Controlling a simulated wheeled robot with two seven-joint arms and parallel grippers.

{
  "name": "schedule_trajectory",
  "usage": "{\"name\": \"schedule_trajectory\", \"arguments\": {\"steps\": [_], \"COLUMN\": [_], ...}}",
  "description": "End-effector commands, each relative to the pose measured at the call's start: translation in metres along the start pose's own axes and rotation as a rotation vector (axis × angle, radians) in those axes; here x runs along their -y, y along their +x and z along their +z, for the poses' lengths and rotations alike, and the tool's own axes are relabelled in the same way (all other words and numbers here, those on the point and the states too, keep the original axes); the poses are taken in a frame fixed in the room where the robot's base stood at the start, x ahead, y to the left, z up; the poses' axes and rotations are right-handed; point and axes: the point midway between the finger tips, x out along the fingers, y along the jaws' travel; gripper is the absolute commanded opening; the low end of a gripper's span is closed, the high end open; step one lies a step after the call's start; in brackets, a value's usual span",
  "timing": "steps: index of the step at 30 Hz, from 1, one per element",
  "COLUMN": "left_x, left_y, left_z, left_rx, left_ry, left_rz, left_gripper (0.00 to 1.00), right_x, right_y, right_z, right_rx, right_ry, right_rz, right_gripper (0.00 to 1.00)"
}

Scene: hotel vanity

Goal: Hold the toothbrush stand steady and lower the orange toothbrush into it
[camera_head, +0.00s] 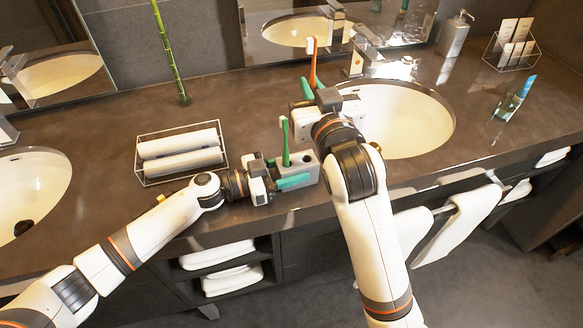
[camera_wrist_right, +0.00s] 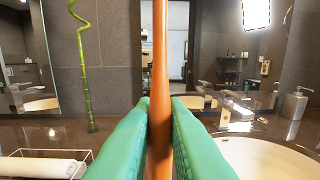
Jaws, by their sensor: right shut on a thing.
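The orange toothbrush (camera_head: 314,72) stands upright with its bristle head up, between the teal fingers of my right gripper (camera_head: 312,88). In the right wrist view its orange handle (camera_wrist_right: 160,60) is pinched by both fingers of the right gripper (camera_wrist_right: 160,115). Its lower end is hidden in the head view. The light grey toothbrush stand (camera_head: 310,166) is on the counter near the front edge, with a green toothbrush (camera_head: 285,145) upright in it. My left gripper (camera_head: 283,173) has its teal fingers spread along the stand's near and far sides; I cannot tell whether they touch it.
A wire basket of rolled white towels (camera_head: 180,152) is left of the stand. A sink basin (camera_head: 405,120) with a faucet is behind and right of the right arm. A bamboo stalk (camera_head: 170,55) stands at the back. A glass with a blue item (camera_head: 512,98) is far right.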

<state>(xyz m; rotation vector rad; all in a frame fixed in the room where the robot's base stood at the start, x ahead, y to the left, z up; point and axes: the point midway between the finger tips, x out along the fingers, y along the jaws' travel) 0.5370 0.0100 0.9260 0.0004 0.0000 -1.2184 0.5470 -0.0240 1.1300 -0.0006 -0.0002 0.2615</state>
Motion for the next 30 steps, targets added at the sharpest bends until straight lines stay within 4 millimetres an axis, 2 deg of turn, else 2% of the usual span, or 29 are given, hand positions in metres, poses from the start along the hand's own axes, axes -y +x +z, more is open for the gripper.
{"name": "schedule_trajectory", "arguments": {"steps": [1, 3, 4, 7, 12, 15, 30], "left_x": [0.0, 0.0, 0.0, 0.0, 0.0, 0.0, 0.0], "left_y": [0.0, 0.0, 0.0, 0.0, 0.0, 0.0, 0.0], "left_z": [0.0, 0.0, 0.0, -0.001, -0.001, -0.001, -0.001], "left_rx": [0.0, 0.0, -0.001, -0.001, -0.001, -0.001, -0.001], "left_ry": [0.0, 0.0, 0.0, -0.001, -0.001, -0.001, -0.001], "left_rz": [0.0, 0.0, 0.0, 0.0, 0.0, 0.0, 0.0], "left_gripper": [0.3, 0.19, 0.18, 0.18, 0.18, 0.18, 0.18], "right_x": [0.0, 0.0, 0.0, 0.0, -0.002, -0.003, -0.003], "right_y": [0.0, 0.0, 0.0, 0.001, 0.001, 0.0, 0.0], "right_z": [0.0, 0.0, 0.0, -0.01, -0.046, -0.059, -0.084], "right_rx": [0.0, 0.0, 0.0, -0.006, -0.007, -0.003, -0.001], "right_ry": [0.0, 0.0, 0.0, 0.001, 0.002, 0.002, 0.0], "right_rz": [0.0, 0.0, 0.0, -0.001, -0.001, 0.0, -0.001], "right_gripper": [0.0, 0.0, 0.0, 0.0, 0.0, 0.0, 0.0]}}
